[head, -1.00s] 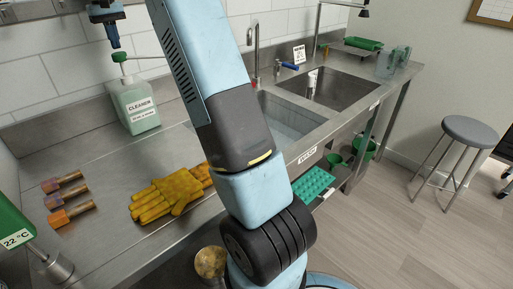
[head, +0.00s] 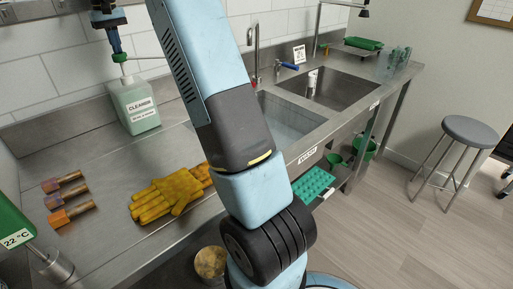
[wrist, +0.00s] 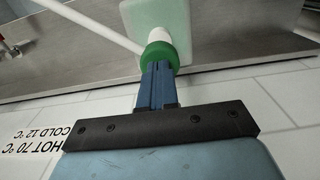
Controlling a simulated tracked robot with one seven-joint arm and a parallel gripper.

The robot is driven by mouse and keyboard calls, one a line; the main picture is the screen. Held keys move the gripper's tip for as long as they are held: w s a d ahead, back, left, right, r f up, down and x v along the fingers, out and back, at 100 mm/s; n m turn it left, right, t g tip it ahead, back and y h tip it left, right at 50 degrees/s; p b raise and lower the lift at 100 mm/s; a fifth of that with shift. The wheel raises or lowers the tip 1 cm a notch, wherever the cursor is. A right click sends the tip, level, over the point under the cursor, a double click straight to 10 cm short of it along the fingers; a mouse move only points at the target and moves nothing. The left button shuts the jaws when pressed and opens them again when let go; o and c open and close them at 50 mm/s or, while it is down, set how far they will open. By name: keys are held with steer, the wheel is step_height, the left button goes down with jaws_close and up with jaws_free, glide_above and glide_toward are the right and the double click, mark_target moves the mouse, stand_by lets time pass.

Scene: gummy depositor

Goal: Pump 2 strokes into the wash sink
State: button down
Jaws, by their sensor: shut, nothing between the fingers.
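A pale green bottle labelled CLEANER (head: 137,107) stands upright on the steel counter against the tiled wall. Its green pump head (head: 120,57) carries a white spout pointing right toward the sinks. My gripper (head: 116,50) is shut and empty, pointing down just over the pump head. In the wrist view the closed blue fingers (wrist: 160,72) meet the green pump head (wrist: 160,52); whether they press on it I cannot tell. The wash sink (head: 291,116), with the WASH label on its front, is the nearer basin, partly behind my arm.
A faucet (head: 254,58) stands behind the sinks. A second basin (head: 328,88) is farther right. A grey stool (head: 468,135) stands on the floor.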

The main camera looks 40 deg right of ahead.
steer(key=shift+f, duration=1.05)
steer(key=shift+r, duration=1.8)
steer(key=shift+f, duration=0.25)
steer(key=shift+f, duration=0.35)
